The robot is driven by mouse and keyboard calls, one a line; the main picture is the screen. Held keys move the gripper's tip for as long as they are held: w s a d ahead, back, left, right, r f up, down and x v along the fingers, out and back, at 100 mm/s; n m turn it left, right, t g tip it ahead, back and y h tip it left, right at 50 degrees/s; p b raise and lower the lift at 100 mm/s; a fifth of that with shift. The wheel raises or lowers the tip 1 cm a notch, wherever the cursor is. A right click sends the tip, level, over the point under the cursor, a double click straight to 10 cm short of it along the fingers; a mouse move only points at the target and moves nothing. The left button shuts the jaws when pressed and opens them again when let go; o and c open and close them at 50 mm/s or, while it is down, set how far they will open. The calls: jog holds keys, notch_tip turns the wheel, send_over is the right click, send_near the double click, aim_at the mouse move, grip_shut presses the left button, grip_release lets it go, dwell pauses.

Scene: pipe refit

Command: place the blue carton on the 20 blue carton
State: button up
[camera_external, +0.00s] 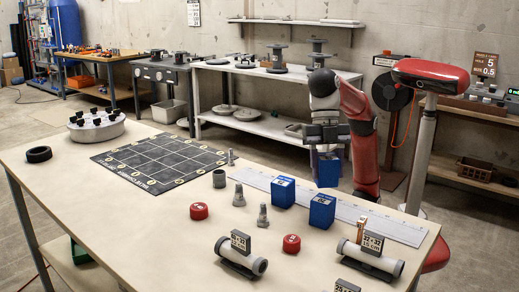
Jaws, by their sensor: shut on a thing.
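My gripper (326,150) points down over the far right edge of the table. It is shut on a blue carton (328,173), which hangs upright below it. Two more blue cartons stand on the table near the long pale ruler strip. One blue carton (283,192) is to the left of the held one and nearer the camera. The other blue carton (322,211) is below the held one in the picture, also nearer the camera. Both have pale labels on top; the numbers are too small to read, so I cannot tell which is the 20 carton.
The ruler strip (385,225) runs along the table's far right side. A dark grid mat (158,163) and a round grey holder (97,126) lie farther left.

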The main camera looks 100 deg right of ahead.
aim_at(326, 183)
jog(key=shift+f+b, duration=0.7)
jog(key=shift+f, duration=1.45)
jog(key=shift+f, duration=0.1)
jog(key=o, duration=1)
jog(key=p+v, duration=0.2)
jog(key=v, duration=0.9)
jog(key=shift+a, duration=0.1)
jog(key=shift+d+r, duration=0.25)
jog(key=shift+r, duration=0.35)
